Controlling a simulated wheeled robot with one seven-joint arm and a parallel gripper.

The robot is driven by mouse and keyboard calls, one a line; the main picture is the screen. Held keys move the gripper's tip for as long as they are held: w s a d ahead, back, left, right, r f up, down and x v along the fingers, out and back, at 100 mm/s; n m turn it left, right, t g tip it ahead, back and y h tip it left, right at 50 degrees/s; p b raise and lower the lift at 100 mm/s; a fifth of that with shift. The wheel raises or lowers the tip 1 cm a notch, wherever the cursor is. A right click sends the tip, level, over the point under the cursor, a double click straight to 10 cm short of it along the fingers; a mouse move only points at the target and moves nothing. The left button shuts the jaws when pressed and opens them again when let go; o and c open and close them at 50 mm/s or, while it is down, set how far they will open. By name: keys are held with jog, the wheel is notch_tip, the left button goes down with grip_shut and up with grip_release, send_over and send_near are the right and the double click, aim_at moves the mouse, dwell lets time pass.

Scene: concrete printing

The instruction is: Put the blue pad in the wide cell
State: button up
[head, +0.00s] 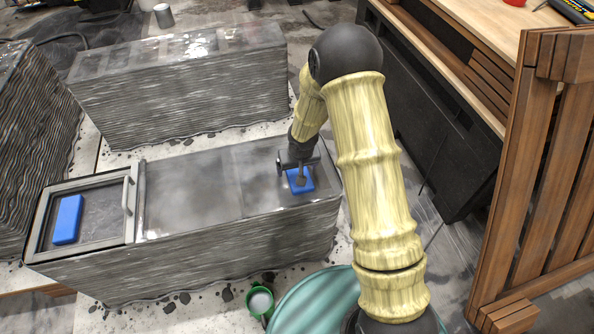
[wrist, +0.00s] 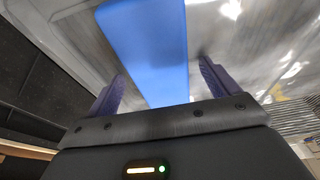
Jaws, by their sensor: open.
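One blue pad (head: 306,186) lies on the right part of the top of a long grey printed block (head: 210,250). My gripper (head: 299,177) is directly over this pad. In the wrist view my gripper (wrist: 159,80) is open, with the blue pad (wrist: 150,45) between its two purple fingers, which look apart from it. A second blue pad (head: 67,220) lies inside a framed section (head: 97,213) with a handle, at the block's left end. I cannot tell which part is called the wide cell.
Another printed block (head: 180,95) stands behind, and a third (head: 30,140) at the left. A green cup (head: 260,301) stands on the floor in front. A wooden slatted panel (head: 545,170) and a workbench (head: 480,50) are at the right. The block's middle top is clear.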

aim_at(297, 170)
jog(key=c, duration=1.2)
jog(key=shift+r, duration=0.1)
notch_tip(297, 170, up, 10)
jog(key=shift+f+p, duration=0.1)
jog(key=shift+p, duration=1.05)
